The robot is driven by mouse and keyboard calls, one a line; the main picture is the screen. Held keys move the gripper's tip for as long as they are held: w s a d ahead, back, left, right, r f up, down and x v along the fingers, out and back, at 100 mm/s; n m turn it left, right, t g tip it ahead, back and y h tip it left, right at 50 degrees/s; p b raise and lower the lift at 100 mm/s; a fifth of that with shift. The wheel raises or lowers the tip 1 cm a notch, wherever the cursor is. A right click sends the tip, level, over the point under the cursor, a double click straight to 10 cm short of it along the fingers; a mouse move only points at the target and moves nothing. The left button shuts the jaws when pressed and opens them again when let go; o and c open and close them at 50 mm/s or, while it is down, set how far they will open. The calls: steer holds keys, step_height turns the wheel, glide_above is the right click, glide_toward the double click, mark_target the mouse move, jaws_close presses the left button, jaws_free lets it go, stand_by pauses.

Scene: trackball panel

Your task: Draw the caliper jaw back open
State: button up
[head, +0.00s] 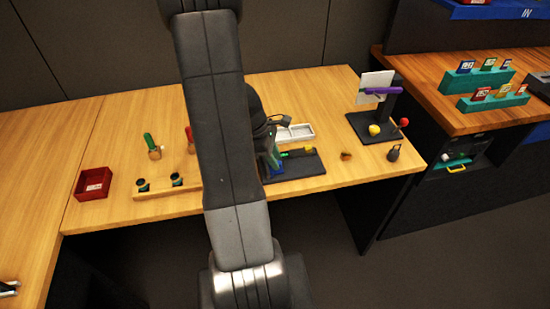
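A black base plate (305,166) lies on the wooden table just right of my arm, near the front edge. On it is a low fixture with a green and yellow piece (298,152), which looks like the caliper. Its left part is hidden behind my arm, and I cannot tell how far its jaw stands open. My gripper (274,142) is at the left end of this fixture, mostly hidden by my own arm. Its fingers are too small and dark to tell whether they are open, shut, or touching the fixture.
A white tray (296,133) lies behind the fixture. To the right stand a dark stand with a purple bar (382,91), a small brown thing (346,156) and a dark weight (393,153). To the left are a red box (92,185) and a wooden rack (158,193).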

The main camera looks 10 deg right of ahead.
steer(key=shift+f, duration=0.2)
steer(key=shift+c, duration=0.2)
jaws_close()
steer(key=shift+d, duration=2.45)
steer(key=shift+r, duration=0.1)
steer(key=shift+c, duration=0.5)
jaws_free()
steer(key=shift+o, duration=0.7)
steer(key=shift+d, duration=0.2)
